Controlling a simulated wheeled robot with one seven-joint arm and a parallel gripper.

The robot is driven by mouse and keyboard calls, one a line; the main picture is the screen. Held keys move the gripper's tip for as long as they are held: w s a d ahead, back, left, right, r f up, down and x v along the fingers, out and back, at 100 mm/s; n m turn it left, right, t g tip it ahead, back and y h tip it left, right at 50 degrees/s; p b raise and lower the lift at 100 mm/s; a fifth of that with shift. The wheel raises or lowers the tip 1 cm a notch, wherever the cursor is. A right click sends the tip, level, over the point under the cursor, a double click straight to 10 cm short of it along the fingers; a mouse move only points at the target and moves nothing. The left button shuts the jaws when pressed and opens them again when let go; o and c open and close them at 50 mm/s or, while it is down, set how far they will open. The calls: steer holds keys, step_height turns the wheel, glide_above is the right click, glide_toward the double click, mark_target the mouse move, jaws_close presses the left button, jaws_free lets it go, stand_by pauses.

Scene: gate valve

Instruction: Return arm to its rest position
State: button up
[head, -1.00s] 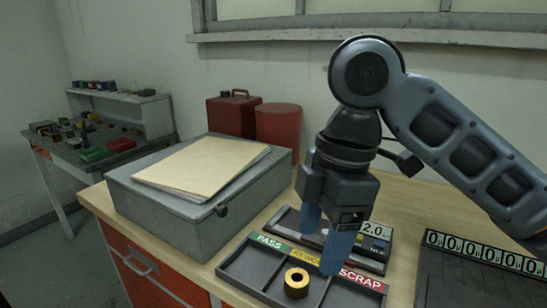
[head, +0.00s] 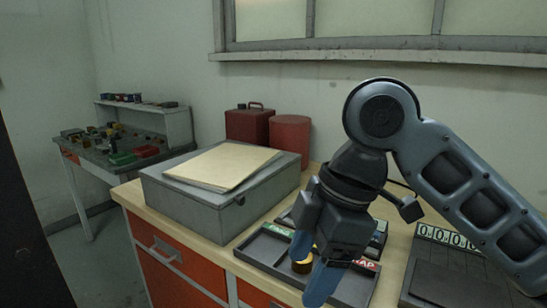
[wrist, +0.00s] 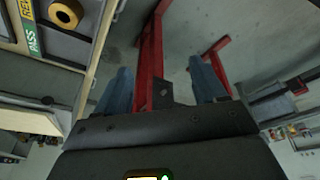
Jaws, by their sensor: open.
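My gripper (head: 312,262) hangs from my bent arm in front of the sorting tray (head: 262,252) in the head view. Its blue fingers point down and stand apart with nothing between them. In the wrist view the open fingers of my gripper (wrist: 165,85) point toward the grey floor and a red frame. A brass ring (head: 302,266) sits in the tray, partly hidden behind the fingers. It also shows in the wrist view as the brass ring (wrist: 66,13), apart from my fingers.
A grey box (head: 190,210) with a folder (head: 222,166) on top stands left on the workbench. A red can (head: 250,127) and red cylinder (head: 290,132) stand behind it. A counter panel (head: 440,262) lies to the right. Open floor shows at left.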

steer(key=s+a+f+m+t+y, duration=0.1)
steer(key=a+f+m+t+y, duration=0.1)
steer(key=a+m+t+y, duration=0.25)
steer(key=a+f+m+t+y, duration=0.2)
steer(key=a+m+y, duration=0.25)
steer(key=a, duration=0.25)
steer(key=s+d+f+m+t+h, duration=0.8)
steer(key=s+d+f+m, duration=0.5)
steer(key=s+d, duration=0.15)
steer(key=s+d+r+n+h, duration=0.1)
steer(key=s+d+h, duration=0.1)
steer(key=s+d, duration=0.4)
steer(key=s+d+r+n+h, duration=0.1)
steer(key=s+d+h, duration=0.1)
steer(key=s+d, duration=0.5)
steer(key=s, duration=0.5)
steer(key=shift+s+d+r, duration=0.2)
steer(key=shift+d, duration=0.1)
